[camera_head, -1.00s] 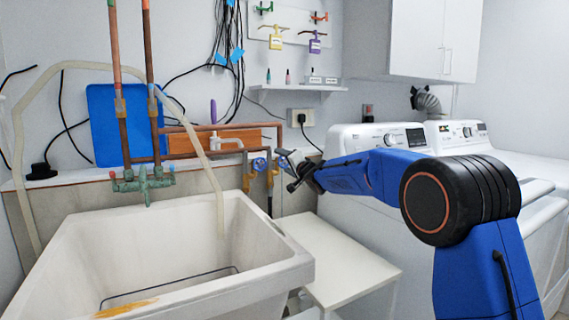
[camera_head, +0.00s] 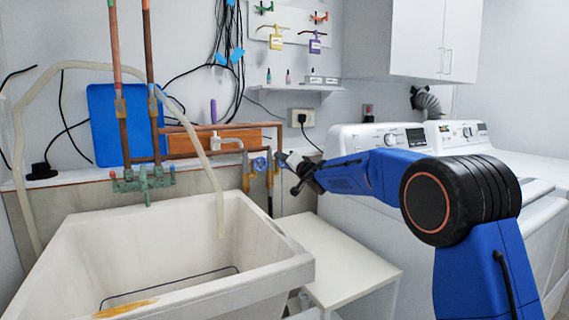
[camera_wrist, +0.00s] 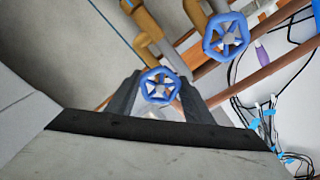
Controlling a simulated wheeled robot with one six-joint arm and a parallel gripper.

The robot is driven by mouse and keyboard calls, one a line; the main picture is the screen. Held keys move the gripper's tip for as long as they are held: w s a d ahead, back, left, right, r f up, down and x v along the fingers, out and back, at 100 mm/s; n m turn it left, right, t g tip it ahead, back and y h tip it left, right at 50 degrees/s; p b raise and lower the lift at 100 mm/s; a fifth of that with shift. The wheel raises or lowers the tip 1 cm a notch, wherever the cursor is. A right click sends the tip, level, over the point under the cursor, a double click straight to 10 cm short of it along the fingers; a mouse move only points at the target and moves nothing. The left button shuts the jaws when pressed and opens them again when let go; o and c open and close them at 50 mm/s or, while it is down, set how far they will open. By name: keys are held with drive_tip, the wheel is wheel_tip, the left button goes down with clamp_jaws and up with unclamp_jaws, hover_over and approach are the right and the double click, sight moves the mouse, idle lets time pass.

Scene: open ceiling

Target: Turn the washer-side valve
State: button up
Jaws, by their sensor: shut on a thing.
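Two blue star-spoked valve wheels are on brass fittings of the copper pipes. In the wrist view, one wheel (camera_wrist: 160,86) sits between the two dark fingers of my gripper (camera_wrist: 160,98), which are shut on it. This is the wheel on the washer side. The other wheel (camera_wrist: 226,36) is up and to the right there, apart from the fingers. In the head view, my gripper (camera_head: 283,160) is at the fittings right of the sink, and it mostly hides the held wheel. The free wheel (camera_head: 259,164) shows just left of it.
A white utility sink (camera_head: 290,262) stands front left, with a green tap (camera_head: 143,184) above it. A low white table (camera_head: 340,262) is below my arm. A white washer (camera_head: 375,138) stands right, behind the arm. Copper pipes and hanging cables run close to the wheels.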

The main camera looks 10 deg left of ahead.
drive_tip(key=n, duration=1.2)
drive_tip(key=shift+f+n, duration=0.1)
drive_tip(key=shift+n, duration=0.2)
drive_tip(key=n, duration=1.2)
drive_tip(key=shift+n, duration=0.4)
drive_tip(key=o, duration=1)
drive_tip(key=shift+o, duration=0.2)
